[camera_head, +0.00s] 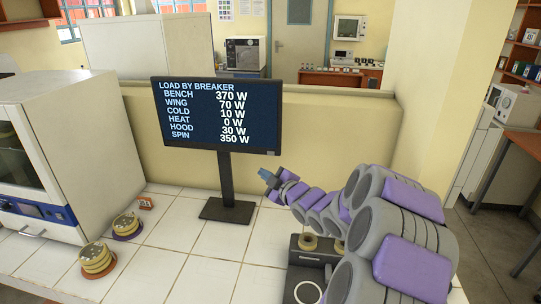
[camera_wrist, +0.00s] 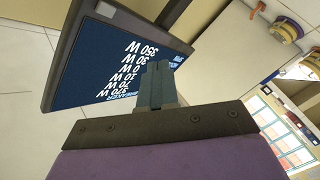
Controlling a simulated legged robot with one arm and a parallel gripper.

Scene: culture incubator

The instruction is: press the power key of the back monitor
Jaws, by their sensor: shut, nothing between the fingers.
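The monitor (camera_head: 200,143) stands upright on a black stand (camera_head: 226,209) on the white tiled bench. Its dark blue screen is lit and lists loads by breaker in watts. My gripper (camera_head: 264,173) is shut and empty, just below the monitor's lower right corner. I cannot tell whether it touches the monitor. In the wrist view, the shut fingers (camera_wrist: 156,66) overlap the rotated monitor (camera_wrist: 122,62).
A white incubator (camera_head: 75,125) stands at the left. A dark device (camera_head: 308,259) sits under my arm. A low cream wall (camera_head: 330,140) rises behind the monitor.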

